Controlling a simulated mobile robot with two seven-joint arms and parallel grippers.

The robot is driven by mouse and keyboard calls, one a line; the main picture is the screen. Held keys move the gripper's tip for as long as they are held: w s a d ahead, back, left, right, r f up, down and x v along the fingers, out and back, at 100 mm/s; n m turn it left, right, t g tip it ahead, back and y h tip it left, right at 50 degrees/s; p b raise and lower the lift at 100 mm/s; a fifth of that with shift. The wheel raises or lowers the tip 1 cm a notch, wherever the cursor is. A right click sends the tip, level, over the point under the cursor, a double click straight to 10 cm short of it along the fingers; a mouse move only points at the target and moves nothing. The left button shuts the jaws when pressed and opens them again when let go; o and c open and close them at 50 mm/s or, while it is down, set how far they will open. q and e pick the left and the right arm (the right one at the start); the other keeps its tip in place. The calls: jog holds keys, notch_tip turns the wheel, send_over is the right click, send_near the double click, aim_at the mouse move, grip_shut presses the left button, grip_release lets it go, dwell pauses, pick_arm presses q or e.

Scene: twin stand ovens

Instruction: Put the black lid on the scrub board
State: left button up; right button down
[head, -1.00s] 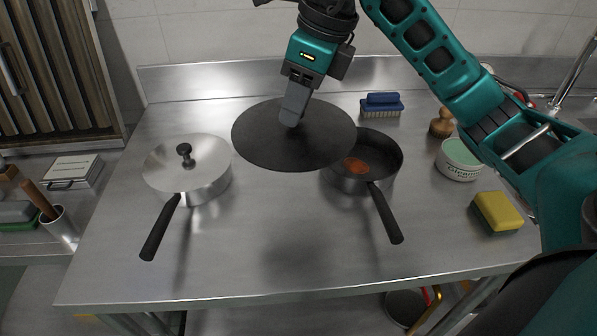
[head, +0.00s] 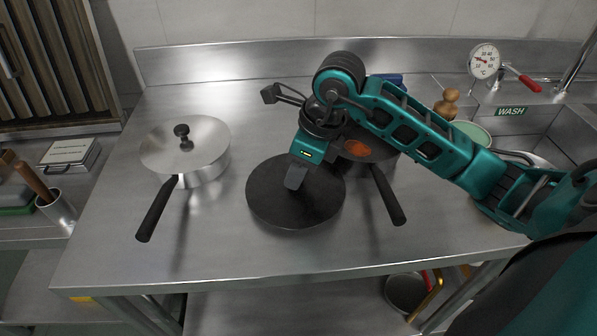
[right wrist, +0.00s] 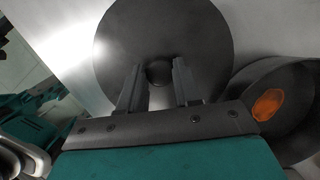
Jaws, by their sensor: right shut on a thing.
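The black lid (head: 265,205) is a flat dark disc over the front middle of the steel counter, between the two pans. My right gripper (head: 293,181) points down at its centre. In the right wrist view, the fingers of the right gripper (right wrist: 157,80) are shut on the round knob of the black lid (right wrist: 200,35). The lid looks roughly level and close to the counter; I cannot tell whether it touches. I cannot pick out a separate scrub board; the steel counter (head: 225,250) is the bare surface around the lid. My left gripper is not in view.
A lidded steel pan (head: 205,165) stands at left. A dark open pan (head: 385,155) with orange contents stands behind right of the lid, partly behind my arm; its handle (head: 388,197) points forward. A blue brush, wooden-knobbed brush (head: 447,103), and sink (head: 540,120) lie further right. The front counter is clear.

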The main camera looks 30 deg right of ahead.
jog(key=shift+f, duration=0.55)
jog(key=shift+f, duration=0.15)
jog(key=c, duration=0.8)
grip_release()
